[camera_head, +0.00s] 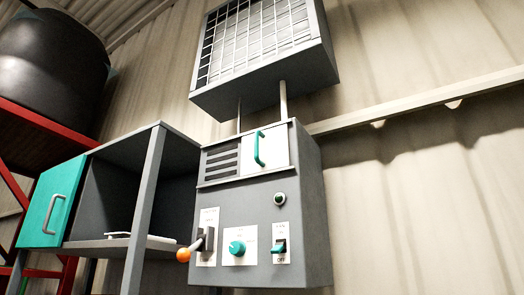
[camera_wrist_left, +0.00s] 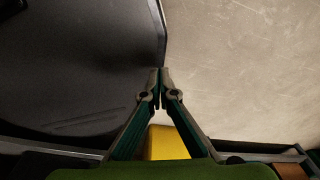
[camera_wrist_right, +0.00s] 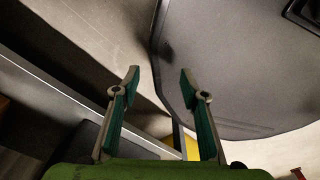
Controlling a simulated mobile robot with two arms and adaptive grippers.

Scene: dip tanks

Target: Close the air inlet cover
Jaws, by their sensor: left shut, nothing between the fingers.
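The air inlet cover (camera_head: 265,149) is a white panel with a teal upright handle (camera_head: 259,149) on the upper front of a grey control box (camera_head: 300,200). It sits at the right of the opening, and the dark slatted air inlet (camera_head: 221,161) shows uncovered to its left. Neither gripper shows in the head view. In the left wrist view my left gripper (camera_wrist_left: 160,74) has its fingertips together with nothing between them. In the right wrist view my right gripper (camera_wrist_right: 159,77) has its fingers apart and is empty. The cover is not recognisable in either wrist view.
The box carries an orange-tipped lever (camera_head: 184,254), a teal knob (camera_head: 237,248) and a switch (camera_head: 280,247). A grey cabinet (camera_head: 157,185) with an open teal door (camera_head: 52,204) stands at left. A gridded unit (camera_head: 262,50) hangs above. The wall at right is clear.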

